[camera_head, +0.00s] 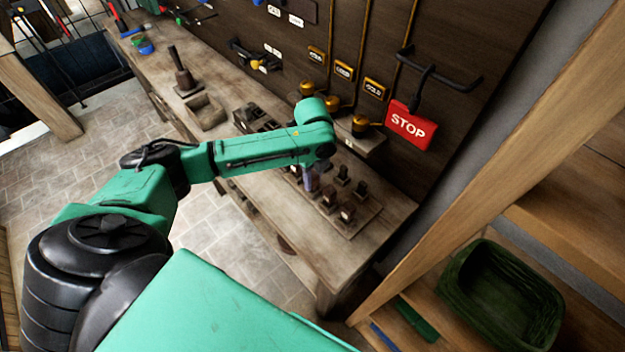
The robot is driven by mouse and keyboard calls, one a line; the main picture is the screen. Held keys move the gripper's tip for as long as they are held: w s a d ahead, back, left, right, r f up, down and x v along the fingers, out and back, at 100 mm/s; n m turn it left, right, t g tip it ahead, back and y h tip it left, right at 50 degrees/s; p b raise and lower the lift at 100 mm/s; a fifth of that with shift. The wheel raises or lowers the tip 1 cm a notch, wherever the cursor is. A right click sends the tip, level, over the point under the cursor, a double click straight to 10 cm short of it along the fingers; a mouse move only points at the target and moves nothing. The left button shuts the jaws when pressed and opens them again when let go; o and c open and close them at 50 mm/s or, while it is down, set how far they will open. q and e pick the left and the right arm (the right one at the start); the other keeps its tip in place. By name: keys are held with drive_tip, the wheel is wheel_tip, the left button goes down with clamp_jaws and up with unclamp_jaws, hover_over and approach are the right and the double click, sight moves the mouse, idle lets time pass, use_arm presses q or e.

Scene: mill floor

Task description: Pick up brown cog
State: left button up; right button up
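I cannot make out a clear brown cog. Several small dark brown pieces (347,211) stand on a flat board (362,219) at the right end of the workbench, too small to tell their shape. My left arm reaches over the bench from the left. My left gripper (311,183) points down at the left edge of this group of pieces. Its fingers are small and partly hidden by the wrist, so I cannot tell whether it is open or holds anything. My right gripper is out of view.
The wooden workbench (390,199) runs along a dark wall panel with a red STOP sign (410,126). An open wooden box (206,111) and a dark tray (252,118) stand further left. A green basket (502,296) sits on shelves at the lower right.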

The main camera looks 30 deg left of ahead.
use_arm(q)
clamp_jaws()
